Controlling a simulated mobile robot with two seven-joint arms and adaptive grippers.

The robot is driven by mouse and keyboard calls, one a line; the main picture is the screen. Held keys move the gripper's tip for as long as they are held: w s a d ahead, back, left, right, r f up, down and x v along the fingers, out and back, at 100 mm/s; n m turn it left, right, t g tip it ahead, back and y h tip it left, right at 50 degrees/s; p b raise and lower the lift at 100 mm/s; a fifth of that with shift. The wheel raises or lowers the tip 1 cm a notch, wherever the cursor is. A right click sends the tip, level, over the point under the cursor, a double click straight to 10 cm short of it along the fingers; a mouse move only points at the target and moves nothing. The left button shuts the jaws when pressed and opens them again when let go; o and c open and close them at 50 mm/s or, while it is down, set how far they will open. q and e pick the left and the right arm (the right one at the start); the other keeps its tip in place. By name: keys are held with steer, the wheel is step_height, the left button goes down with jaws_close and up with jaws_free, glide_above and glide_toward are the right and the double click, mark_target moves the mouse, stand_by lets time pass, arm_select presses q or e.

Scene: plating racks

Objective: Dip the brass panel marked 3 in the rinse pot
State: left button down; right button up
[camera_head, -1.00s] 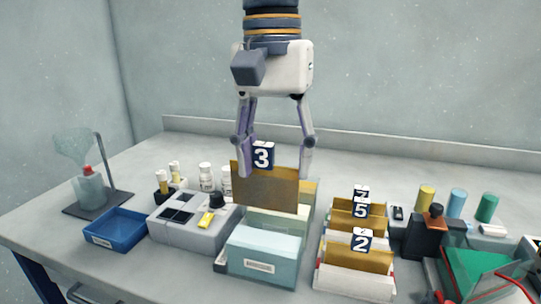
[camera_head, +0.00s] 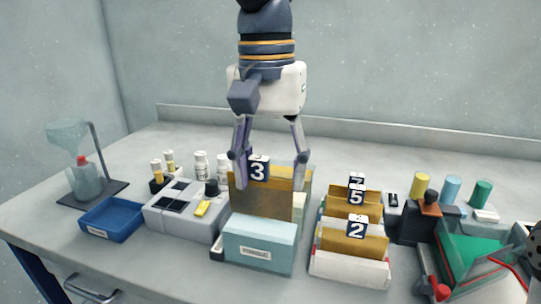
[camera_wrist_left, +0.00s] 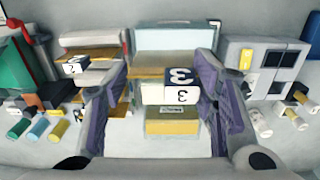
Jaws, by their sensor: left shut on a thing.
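My left gripper (camera_head: 271,172) is shut on the brass panel marked 3 (camera_head: 262,198) and holds it upright by its top. Its dark number tag (camera_head: 258,168) faces the head camera. The panel's lower edge is at the row of pots, behind the pale teal front pot (camera_head: 260,243); I cannot tell how far it is inside a pot. In the left wrist view the tag (camera_wrist_left: 180,86) shows between the fingers (camera_wrist_left: 166,95), with the teal pot (camera_wrist_left: 175,37) beyond. The pot labels are too small to read, so I cannot tell which is the rinse pot.
A rack (camera_head: 348,268) with brass panels marked 2, 5 and 7 stands close to the right. A grey device (camera_head: 180,215), white bottles (camera_head: 200,164) and a blue tray (camera_head: 112,220) stand to the left. A green-lined clear box (camera_head: 475,255) is at far right.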

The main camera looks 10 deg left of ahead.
mark_target(270, 212)
arm_select(q)
steer(key=shift+f, duration=3.7)
steer(key=shift+s+f, duration=0.1)
steer(key=shift+f, duration=0.35)
steer(key=shift+s+a+f, duration=0.1)
steer(key=shift+f, duration=0.35)
steer(key=shift+w+r, duration=0.2)
steer(key=shift+r, duration=0.65)
step_height(270, 212, up, 8)
steer(key=shift+f, duration=0.15)
